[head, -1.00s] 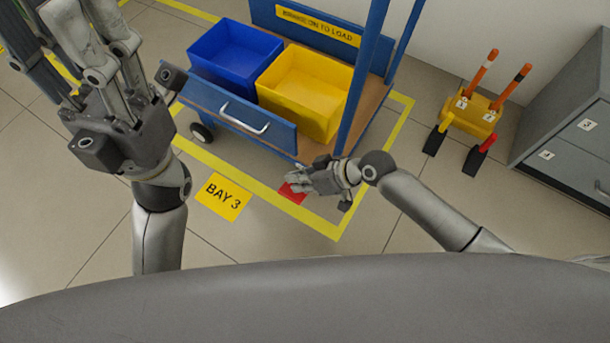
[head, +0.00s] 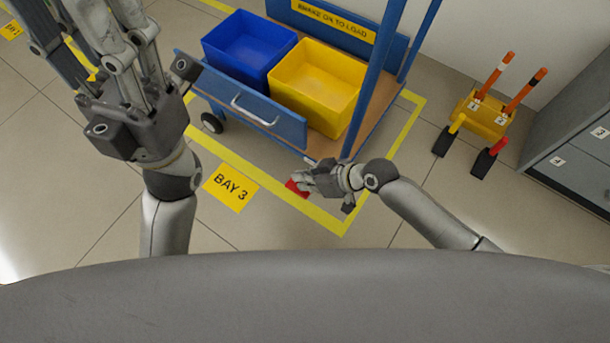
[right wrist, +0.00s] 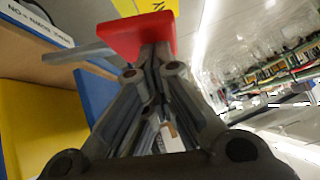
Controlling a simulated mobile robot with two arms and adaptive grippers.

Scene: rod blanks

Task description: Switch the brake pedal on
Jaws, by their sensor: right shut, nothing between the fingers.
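The red brake pedal (head: 297,187) is low at the near corner of the blue cart (head: 250,115), just above the floor. It also shows as a red block at the top of the right wrist view (right wrist: 140,36). My right gripper (head: 307,181) is shut and empty, its fingertips right at the pedal. They hide part of the pedal in the head view, and I cannot tell whether they touch or press it. My left gripper (head: 85,25) is raised at the upper left, away from the cart; its fingertips run out of frame.
A blue bin (head: 245,45) and a yellow bin (head: 318,85) stand on the cart. Yellow floor tape and a BAY 3 label (head: 231,188) lie in front. Yellow chocks with orange-striped handles (head: 484,115) and a grey cabinet (head: 580,150) are at the right.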

